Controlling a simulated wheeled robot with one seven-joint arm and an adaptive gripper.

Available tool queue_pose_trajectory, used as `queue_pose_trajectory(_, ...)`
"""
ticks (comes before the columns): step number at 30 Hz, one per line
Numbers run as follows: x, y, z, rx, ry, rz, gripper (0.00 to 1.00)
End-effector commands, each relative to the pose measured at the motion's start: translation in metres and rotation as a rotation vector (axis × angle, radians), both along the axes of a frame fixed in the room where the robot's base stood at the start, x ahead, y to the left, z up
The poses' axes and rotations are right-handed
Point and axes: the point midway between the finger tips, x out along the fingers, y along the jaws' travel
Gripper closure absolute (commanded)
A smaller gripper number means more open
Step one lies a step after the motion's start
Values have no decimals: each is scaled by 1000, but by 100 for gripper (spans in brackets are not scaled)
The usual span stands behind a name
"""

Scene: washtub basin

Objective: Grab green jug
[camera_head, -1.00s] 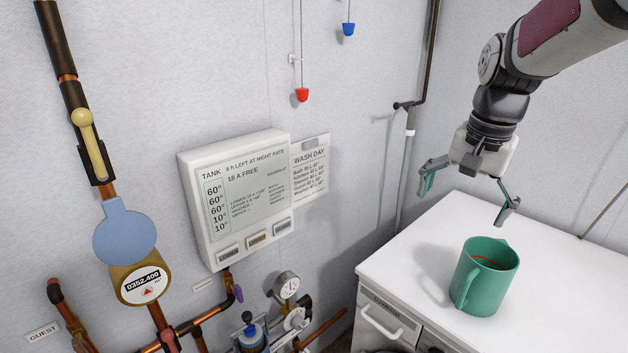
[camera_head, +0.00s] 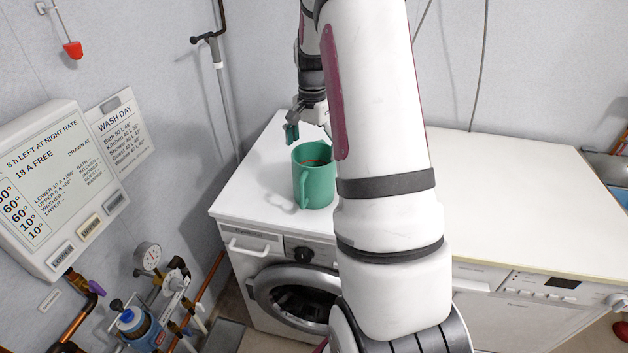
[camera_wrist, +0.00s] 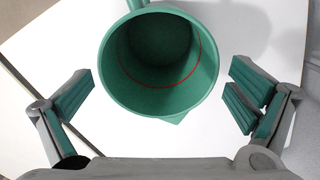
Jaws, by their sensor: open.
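The green jug (camera_head: 314,182) stands upright on the white worktop, with its handle toward the front left in the head view. My arm hides part of its right side. In the wrist view the jug (camera_wrist: 160,95) is seen from above, with a red line around its inside wall, its handle at the top and its spout at the lower right. In the head view only the left finger (camera_head: 292,132) shows clearly, behind and above the jug.
The worktop (camera_head: 480,180) is clear to the right of my arm. A washing machine (camera_head: 285,290) stands beneath it. A wall panel (camera_head: 60,190) and pipes with a gauge (camera_head: 148,258) are at the left. A sink (camera_head: 607,170) is at the far right.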

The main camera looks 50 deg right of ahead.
Motion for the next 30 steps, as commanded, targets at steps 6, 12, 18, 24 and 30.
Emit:
queue_pose_trajectory(6, -1, 0, -14, 1, 1, 0, 0)
queue_pose_trajectory(12, -5, 1, -40, 3, 3, 0, 0)
queue_pose_trajectory(18, -2, 1, -61, 1, 1, 1, 0)
queue_pose_trajectory(24, -2, 1, -63, 0, 0, 1, 0)
queue_pose_trajectory(30, -2, 1, -63, 0, 0, 1, 32)
